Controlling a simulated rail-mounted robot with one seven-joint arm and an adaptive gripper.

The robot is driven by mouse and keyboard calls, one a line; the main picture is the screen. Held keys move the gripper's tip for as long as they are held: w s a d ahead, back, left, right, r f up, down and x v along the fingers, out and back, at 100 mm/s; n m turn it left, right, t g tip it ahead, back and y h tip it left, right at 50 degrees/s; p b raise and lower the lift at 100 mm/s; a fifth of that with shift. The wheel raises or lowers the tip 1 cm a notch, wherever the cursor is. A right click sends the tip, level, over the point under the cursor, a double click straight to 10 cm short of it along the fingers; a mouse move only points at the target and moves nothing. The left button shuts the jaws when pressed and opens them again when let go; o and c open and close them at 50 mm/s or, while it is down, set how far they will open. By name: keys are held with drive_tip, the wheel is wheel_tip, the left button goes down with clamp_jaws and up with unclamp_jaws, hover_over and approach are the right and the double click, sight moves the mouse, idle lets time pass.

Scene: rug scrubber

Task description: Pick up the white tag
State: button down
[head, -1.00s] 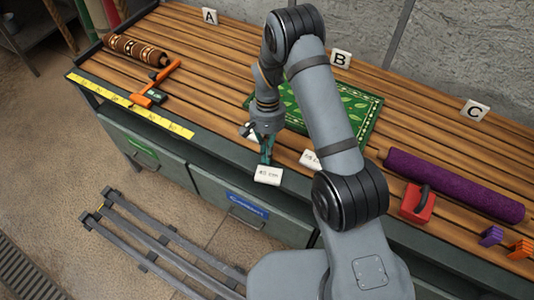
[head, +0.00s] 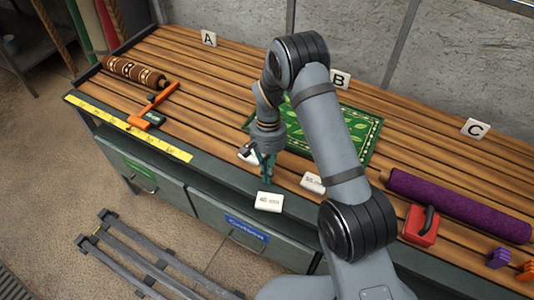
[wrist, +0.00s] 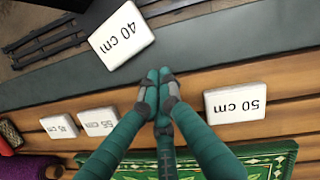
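A white tag marked "40 cm" (head: 269,201) sits at the bench's front edge, just below my gripper in the head view. In the wrist view this tag (wrist: 122,35) is tilted, at upper left past the fingertips, over the dark edge. My gripper (wrist: 158,76) has teal fingers with grey tips drawn together; I see nothing between them. It also shows in the head view (head: 268,180). A "50 cm" tag (wrist: 235,104) lies right of the fingers in the wrist view. Two more white tags, one seemingly "55 cm" (wrist: 98,121) and another (wrist: 59,126), lie left.
The slatted bench (head: 225,75) holds a green patterned rug (head: 350,128), a purple roll (head: 455,205), a red block with a dark handle (head: 421,225) and a brown patterned roll (head: 134,72). A yellow measuring strip (head: 130,128) runs along the front left edge. A, B and C tags stand behind.

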drive_tip(key=shift+w+a+r+b, duration=0.15)
drive_tip(key=shift+w+r+b, duration=0.35)
drive_tip(key=shift+w+r, duration=0.75)
drive_tip(key=v, duration=0.6)
drive_tip(key=shift+s+r+b, duration=0.2)
drive_tip(key=shift+s+b, duration=0.05)
drive_tip(key=shift+b, duration=0.15)
drive_tip(key=c, duration=2.2)
unclamp_jaws()
drive_tip(key=shift+r, duration=0.55)
drive_tip(key=shift+o, duration=1.4)
drive_tip(key=o, duration=0.3)
drive_tip(key=shift+w, duration=0.1)
drive_tip(key=o, duration=0.8)
drive_tip(key=shift+o, duration=0.4)
drive_tip(key=shift+f, duration=0.15)
